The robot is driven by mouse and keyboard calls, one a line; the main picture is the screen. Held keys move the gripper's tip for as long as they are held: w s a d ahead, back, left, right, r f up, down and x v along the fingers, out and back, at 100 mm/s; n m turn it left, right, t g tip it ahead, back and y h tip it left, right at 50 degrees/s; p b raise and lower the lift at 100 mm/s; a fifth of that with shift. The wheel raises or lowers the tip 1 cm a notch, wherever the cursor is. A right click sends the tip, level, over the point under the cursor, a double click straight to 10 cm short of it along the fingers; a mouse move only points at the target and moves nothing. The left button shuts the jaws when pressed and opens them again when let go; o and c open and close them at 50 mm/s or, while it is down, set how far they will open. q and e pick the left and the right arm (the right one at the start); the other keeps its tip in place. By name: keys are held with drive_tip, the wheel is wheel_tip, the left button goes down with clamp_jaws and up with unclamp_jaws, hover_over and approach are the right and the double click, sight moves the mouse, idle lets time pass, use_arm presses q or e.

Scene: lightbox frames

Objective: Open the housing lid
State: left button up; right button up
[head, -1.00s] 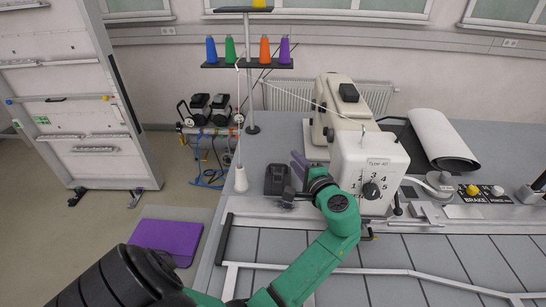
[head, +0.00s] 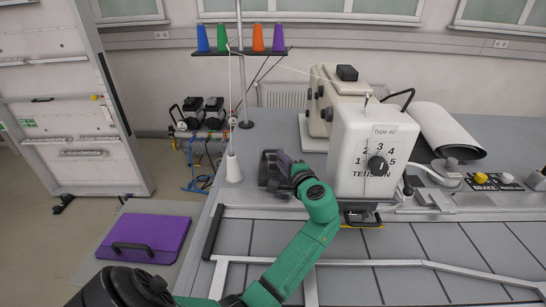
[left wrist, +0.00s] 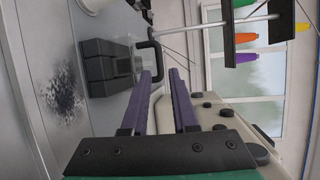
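A white housing marked "Type 40" (head: 376,150) with a tension dial stands on the table, and a black loop handle (head: 400,98) shows at its top right. A dark grey box (head: 268,168) stands left of it. My left gripper (head: 284,160) is beside this box, its purple fingers pointing away from me. In the left wrist view the fingers (left wrist: 163,82) are apart with nothing between them. The dark box (left wrist: 100,68) is at their left, with a black U-shaped handle (left wrist: 156,48) near the fingertips; I cannot tell whether they touch. My right gripper is out of view.
A thread stand with coloured cones (head: 240,50) rises behind. A purple case (head: 145,238) lies low at the left. A white roll (head: 447,132) lies right of the housing. The grid area in front is mostly clear.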

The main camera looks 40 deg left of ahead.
sight(274, 152)
use_arm(q)
drive_tip(key=b+x, duration=0.1)
drive_tip(key=x, duration=0.3)
drive_tip(key=b+x, duration=0.1)
drive_tip(key=x, duration=0.3)
drive_tip(key=shift+d+f, duration=0.15)
drive_tip(key=shift+f, duration=0.05)
drive_tip(key=shift+w, duration=0.1)
drive_tip(key=shift+r, duration=0.15)
clamp_jaws()
idle(0.6)
